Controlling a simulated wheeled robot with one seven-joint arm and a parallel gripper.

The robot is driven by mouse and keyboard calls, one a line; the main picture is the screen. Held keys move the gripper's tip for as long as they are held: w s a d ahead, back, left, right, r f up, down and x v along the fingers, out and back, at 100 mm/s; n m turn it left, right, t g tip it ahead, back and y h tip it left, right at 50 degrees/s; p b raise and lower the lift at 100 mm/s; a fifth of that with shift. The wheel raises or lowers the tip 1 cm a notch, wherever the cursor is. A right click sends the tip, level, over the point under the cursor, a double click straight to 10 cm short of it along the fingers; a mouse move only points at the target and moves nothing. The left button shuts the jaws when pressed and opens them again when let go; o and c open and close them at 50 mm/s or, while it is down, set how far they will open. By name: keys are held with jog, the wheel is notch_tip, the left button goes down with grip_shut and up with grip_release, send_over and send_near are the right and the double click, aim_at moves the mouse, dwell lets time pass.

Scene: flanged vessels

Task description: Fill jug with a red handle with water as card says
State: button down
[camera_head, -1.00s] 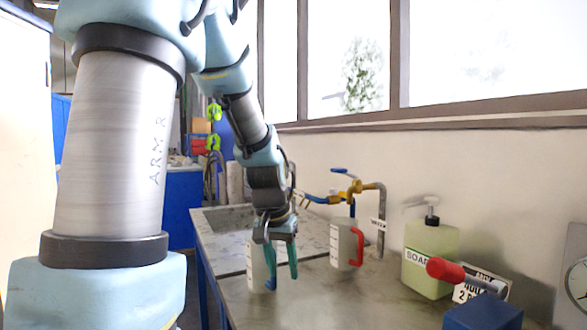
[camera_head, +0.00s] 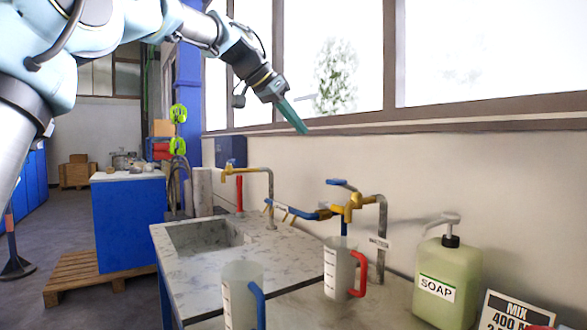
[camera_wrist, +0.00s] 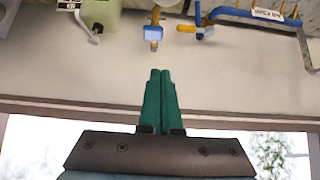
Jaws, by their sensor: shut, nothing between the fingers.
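The jug with a red handle (camera_head: 338,268) is translucent white with dark marks and stands upright on the counter, near a brass tap (camera_head: 350,206) with a blue lever and a steel spout. A similar jug with a blue handle (camera_head: 241,296) stands nearer, cut off by the lower edge. My gripper (camera_head: 303,130) is raised above the counter before the wall and window, away from both jugs. In the wrist view its green fingers (camera_wrist: 160,74) are together and empty.
A green soap bottle (camera_head: 447,284) with a pump stands right of the tap. A sink (camera_head: 205,238) is at the counter's far left, with another tap (camera_head: 250,173) beside it. Blue pipework runs between the taps. A blue cabinet (camera_head: 130,225) stands farther back.

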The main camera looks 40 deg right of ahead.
jog(key=shift+w, duration=0.1)
jog(key=p, duration=0.3)
send_near(336, 182)
jog(key=w+d+f, duration=0.3)
jog(key=w+d, duration=0.1)
jog(key=d, duration=0.1)
jog(key=shift+s+d+f, duration=0.15)
jog(key=shift+d+f, duration=0.15)
jog(key=shift+f, duration=0.2)
